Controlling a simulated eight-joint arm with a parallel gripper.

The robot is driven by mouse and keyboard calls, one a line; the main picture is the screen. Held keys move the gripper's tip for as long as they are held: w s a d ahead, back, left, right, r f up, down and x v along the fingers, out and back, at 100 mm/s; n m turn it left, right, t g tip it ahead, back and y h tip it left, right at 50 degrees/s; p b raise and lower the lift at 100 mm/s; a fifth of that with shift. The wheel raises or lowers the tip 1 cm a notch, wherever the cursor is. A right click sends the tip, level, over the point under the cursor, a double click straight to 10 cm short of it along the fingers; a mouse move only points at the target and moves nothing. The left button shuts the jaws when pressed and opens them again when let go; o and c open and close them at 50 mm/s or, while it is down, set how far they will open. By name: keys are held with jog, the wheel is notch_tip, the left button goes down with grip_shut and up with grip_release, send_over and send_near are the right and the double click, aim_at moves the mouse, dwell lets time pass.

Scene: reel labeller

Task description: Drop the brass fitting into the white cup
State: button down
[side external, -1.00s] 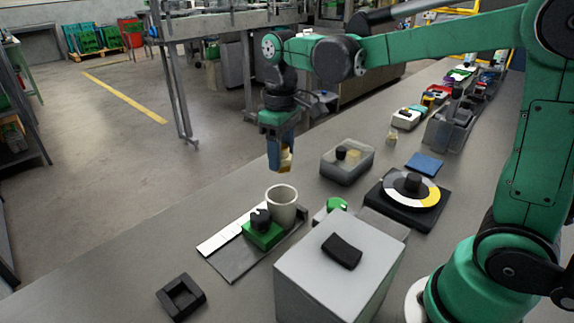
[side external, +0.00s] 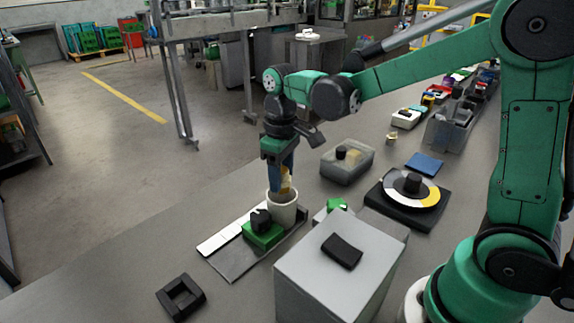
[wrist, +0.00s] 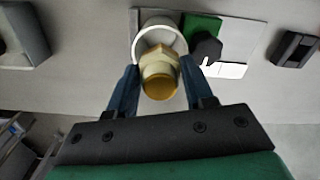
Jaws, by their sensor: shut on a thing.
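The white cup (side external: 283,212) stands upright on the bench beside a green block with a black knob. My gripper (side external: 284,190) points down at the cup's mouth in the side view, its tips level with the rim or slightly inside. In the wrist view my gripper (wrist: 157,82) is shut on the brass fitting (wrist: 159,78), held between its two blue fingers. The fitting shows as a small yellow patch in the side view (side external: 286,186). The white cup's rim (wrist: 158,31) shows behind the fitting in the wrist view. The cup's inside is mostly hidden.
The green block (side external: 263,235) sits close to the cup on a flat plate. A large grey box (side external: 340,270) stands in front right. A clear bin (side external: 347,166) and a round dial (side external: 412,190) are to the right. A black square frame (side external: 181,297) lies front left.

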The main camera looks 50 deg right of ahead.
jog(key=shift+c, duration=1.3)
grip_release()
jog(key=shift+r, duration=2.8)
